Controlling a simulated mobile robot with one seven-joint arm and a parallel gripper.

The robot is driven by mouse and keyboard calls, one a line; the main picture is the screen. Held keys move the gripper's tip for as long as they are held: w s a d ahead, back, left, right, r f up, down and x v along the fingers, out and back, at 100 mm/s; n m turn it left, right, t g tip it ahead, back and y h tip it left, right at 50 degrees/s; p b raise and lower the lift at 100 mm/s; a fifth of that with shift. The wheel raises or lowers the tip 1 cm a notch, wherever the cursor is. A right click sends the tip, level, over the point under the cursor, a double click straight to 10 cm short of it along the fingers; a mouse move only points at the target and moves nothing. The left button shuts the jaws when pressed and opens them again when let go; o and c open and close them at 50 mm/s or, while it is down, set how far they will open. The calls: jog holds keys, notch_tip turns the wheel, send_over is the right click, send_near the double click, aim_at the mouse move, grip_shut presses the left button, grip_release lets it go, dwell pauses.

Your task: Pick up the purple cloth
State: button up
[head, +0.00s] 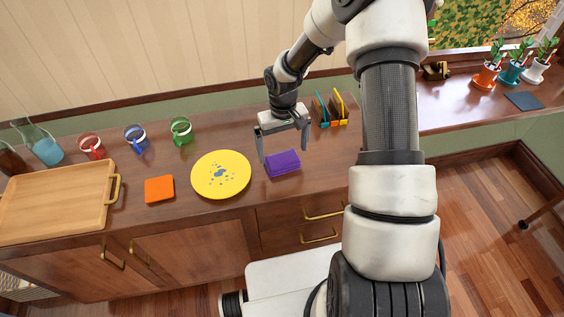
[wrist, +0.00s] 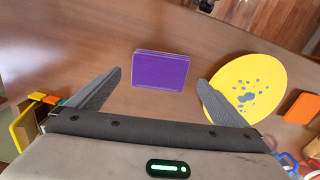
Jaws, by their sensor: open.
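The purple cloth (head: 282,164) is a small folded rectangle lying flat on the wooden counter, just right of a yellow plate. It also shows in the wrist view (wrist: 160,71), beyond and between the two fingers. My gripper (head: 284,157) is open and empty, with its fingers pointing down around the area of the cloth in the head view. In the wrist view my gripper (wrist: 163,80) has its fingers spread wide on either side, with the cloth apart from both. I cannot tell the exact height of the fingertips above the counter.
The yellow plate (head: 221,175) lies close to the left of the cloth. An orange square (head: 159,189), several glass mugs (head: 181,131) and a wooden tray (head: 55,203) are further left. A small organizer (head: 331,109) stands behind right. The counter's front edge is near the cloth.

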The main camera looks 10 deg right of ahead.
aim_at(282, 159)
jog(key=shift+a+f, duration=0.1)
jog(key=shift+f, duration=2.6)
jog(key=c, duration=1.1)
notch_tip(282, 159, up, 10)
jog(key=shift+r, duration=0.1)
jog(key=o, duration=0.5)
jog(key=c, duration=0.4)
jog(key=shift+a, duration=0.15)
